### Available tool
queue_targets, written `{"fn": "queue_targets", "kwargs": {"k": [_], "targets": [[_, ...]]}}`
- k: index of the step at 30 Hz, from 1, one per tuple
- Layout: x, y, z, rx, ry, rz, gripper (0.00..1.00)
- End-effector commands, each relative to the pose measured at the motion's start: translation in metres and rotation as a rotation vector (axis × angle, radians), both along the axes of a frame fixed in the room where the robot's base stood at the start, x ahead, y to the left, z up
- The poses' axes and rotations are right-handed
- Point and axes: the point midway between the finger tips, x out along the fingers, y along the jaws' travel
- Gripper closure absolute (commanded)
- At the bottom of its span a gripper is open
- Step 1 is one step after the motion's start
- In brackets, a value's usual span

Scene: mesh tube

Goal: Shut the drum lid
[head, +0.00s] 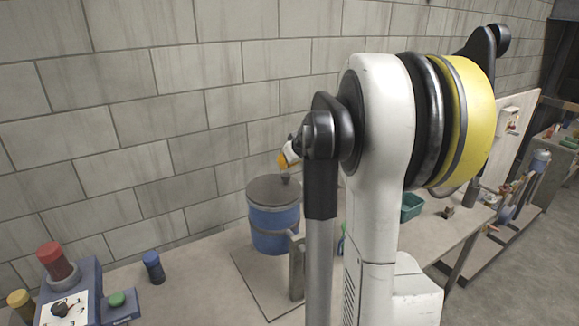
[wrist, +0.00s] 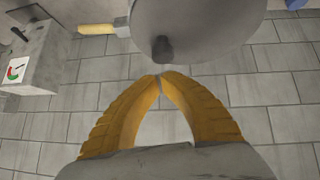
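A blue drum (head: 272,228) stands on a board on the table near the wall. Its dark grey lid (head: 262,191) lies over the top in the head view; I cannot tell whether it is fully seated. The lid has a small dark knob (head: 285,178). The lid (wrist: 205,22) and its knob (wrist: 162,48) also show in the wrist view. My gripper (head: 283,161) is just above the knob in the head view, partly hidden by my arm. In the wrist view the yellow fingertips of my gripper (wrist: 158,78) meet, with nothing between them, close to the knob.
A control box with a red button (head: 53,260) and a small dark blue cylinder (head: 153,267) stand on the table at left. A teal bin (head: 411,207) is to the right. The block wall (head: 200,130) rises behind the drum. My arm hides the table's middle.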

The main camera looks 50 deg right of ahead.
Motion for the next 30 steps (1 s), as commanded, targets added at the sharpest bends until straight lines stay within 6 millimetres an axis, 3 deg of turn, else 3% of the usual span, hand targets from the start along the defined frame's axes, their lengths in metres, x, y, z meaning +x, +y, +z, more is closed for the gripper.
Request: {"fn": "queue_targets", "kwargs": {"k": [3,9,15,27,30], "targets": [[0.010,0.008,0.034,0.000,0.000,0.004,1.00],[-0.028,0.018,0.062,0.001,0.000,-0.001,1.00],[-0.051,0.025,0.086,0.001,0.001,0.001,1.00],[-0.059,0.029,0.093,0.001,0.000,0.002,1.00],[-0.057,0.047,0.085,0.008,0.004,0.016,1.00]]}}
